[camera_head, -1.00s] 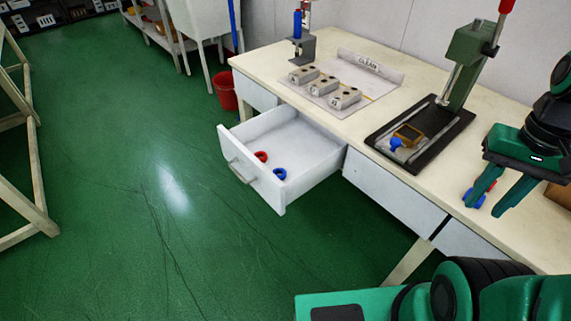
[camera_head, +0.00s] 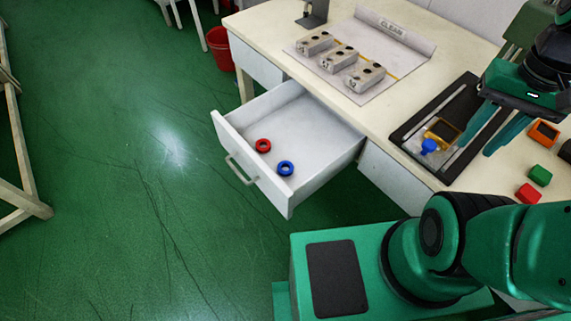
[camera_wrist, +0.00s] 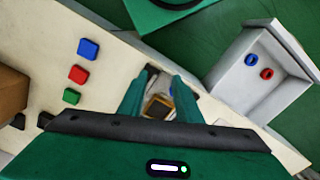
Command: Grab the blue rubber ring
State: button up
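The blue rubber ring (camera_head: 285,168) lies flat in the open white drawer (camera_head: 333,149), near its front wall. A red ring (camera_head: 263,145) lies beside it, apart from it. In the wrist view, the blue ring (camera_wrist: 251,60) and red ring (camera_wrist: 267,73) show in the drawer at the upper right. My gripper (camera_head: 474,152) is over the tabletop by the press's black base, right of the drawer. Its two fingers are spread apart and empty, as the wrist view also shows (camera_wrist: 160,77).
The black press base (camera_head: 408,132) holds an orange frame and a blue knob-like part. Grey mould blocks (camera_head: 340,59) stand on the table behind the drawer. Green (camera_head: 540,175) and red (camera_head: 527,193) blocks sit at the right. The drawer is open from above.

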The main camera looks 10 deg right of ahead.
jog(key=shift+o, duration=1.2)
jog(key=o, duration=0.5)
jog(key=shift+s+r, duration=0.2)
jog(key=shift+s, duration=0.1)
jog(key=shift+o, duration=0.4)
jog(key=shift+w+a+n, duration=0.15)
jog(key=shift+n, duration=0.35)
jog(key=w+a+f+n, duration=0.2)
jog(key=w+a+n, duration=0.1)
jog(key=w+n, duration=0.25)
jog(key=w+a+f+n, duration=0.2)
jog(key=w+n, duration=0.3)
jog(key=w, duration=0.1)
jog(key=n, duration=2.4)
send_over(285, 169)
notch_tip(285, 169, down, 24)
jog(key=shift+s+f, duration=0.1)
jog(key=shift+f, duration=3.1)
